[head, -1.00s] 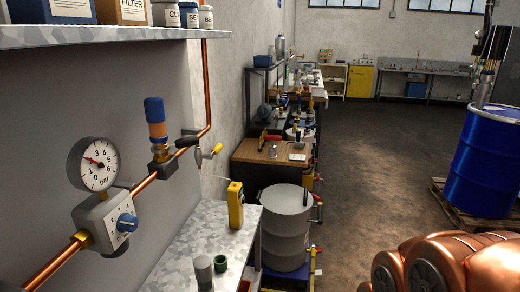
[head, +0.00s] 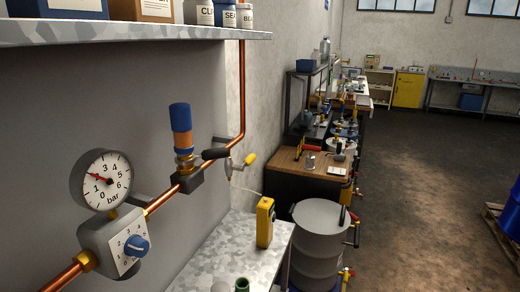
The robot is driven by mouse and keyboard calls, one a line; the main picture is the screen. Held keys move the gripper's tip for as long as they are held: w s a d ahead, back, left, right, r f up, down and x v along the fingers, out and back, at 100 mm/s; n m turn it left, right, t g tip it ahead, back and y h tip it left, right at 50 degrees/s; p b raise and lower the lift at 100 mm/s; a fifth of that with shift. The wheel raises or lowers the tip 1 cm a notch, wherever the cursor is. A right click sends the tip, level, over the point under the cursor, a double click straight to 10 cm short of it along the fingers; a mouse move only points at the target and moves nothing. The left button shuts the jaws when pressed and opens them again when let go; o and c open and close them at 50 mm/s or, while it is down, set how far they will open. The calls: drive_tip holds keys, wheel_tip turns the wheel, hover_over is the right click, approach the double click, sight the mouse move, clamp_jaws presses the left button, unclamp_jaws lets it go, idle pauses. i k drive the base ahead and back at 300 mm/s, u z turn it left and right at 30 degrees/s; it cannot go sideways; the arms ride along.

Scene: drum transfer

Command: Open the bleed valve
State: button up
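A copper pipe (head: 160,198) runs along the grey wall on the left. On it sit a round pressure gauge (head: 107,180) marked in bar, with its red needle pointing to the upper left, and a grey regulator block with a blue numbered knob (head: 135,246). Farther along is a dark valve body (head: 187,180) with a blue and orange cylinder (head: 181,128) on top. A black lever (head: 215,154) and a small fitting with a yellow handle (head: 249,159) are beside it. I cannot tell which of these is the bleed valve. My gripper is not in view.
A shelf (head: 130,34) with boxes and jars overhangs the pipe. Below is a metal bench (head: 222,253) with a yellow meter (head: 265,222). A grey drum (head: 318,243) stands beyond it. A blue drum (head: 511,215) is at the right edge. The floor between is clear.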

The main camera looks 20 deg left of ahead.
sight(249, 159)
drive_tip(key=i, duration=2.05)
drive_tip(key=u, duration=2.5)
